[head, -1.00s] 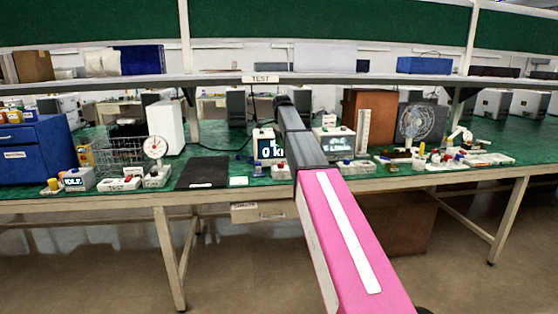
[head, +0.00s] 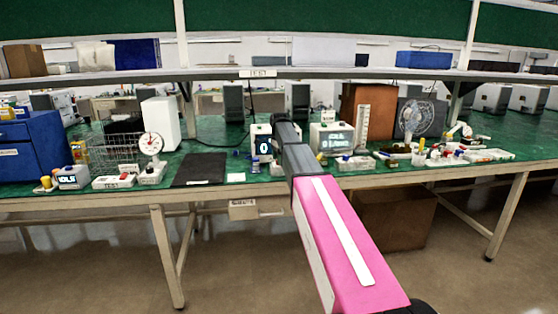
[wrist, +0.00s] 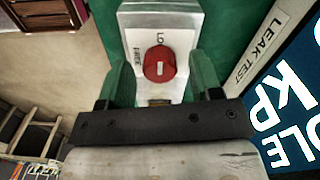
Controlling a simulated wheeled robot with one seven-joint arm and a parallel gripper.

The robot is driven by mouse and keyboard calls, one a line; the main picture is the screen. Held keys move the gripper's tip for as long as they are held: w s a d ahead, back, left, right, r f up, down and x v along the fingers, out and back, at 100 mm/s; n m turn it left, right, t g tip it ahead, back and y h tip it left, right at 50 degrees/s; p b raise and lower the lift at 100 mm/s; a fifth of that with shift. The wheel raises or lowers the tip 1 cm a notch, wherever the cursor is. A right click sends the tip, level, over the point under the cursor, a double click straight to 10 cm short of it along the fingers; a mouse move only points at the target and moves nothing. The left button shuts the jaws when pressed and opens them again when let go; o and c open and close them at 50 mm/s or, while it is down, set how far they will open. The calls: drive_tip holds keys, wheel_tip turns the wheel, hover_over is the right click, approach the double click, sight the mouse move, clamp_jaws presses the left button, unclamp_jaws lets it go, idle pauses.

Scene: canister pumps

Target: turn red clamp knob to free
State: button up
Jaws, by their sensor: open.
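The red clamp knob (wrist: 158,62) is round with a short white mark and sits on a pale grey plate (wrist: 188,20) in the wrist view. The plate reads FREE left of the knob and LO, partly cut, above it. My gripper (wrist: 161,76) is open, with one green finger on each side of the knob. I cannot tell whether the fingers touch it. In the head view my arm (head: 295,160) reaches over the bench front and hides the knob and my fingertips.
A leak test unit with a lit display (wrist: 285,120) is close on the right of the wrist view. On the green bench, a black mat (head: 200,169) lies left of my arm and a fan (head: 416,118) stands to the right. A shelf (head: 215,75) spans above.

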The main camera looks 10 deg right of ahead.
drive_tip(key=shift+f, duration=0.25)
drive_tip(key=c, duration=0.9)
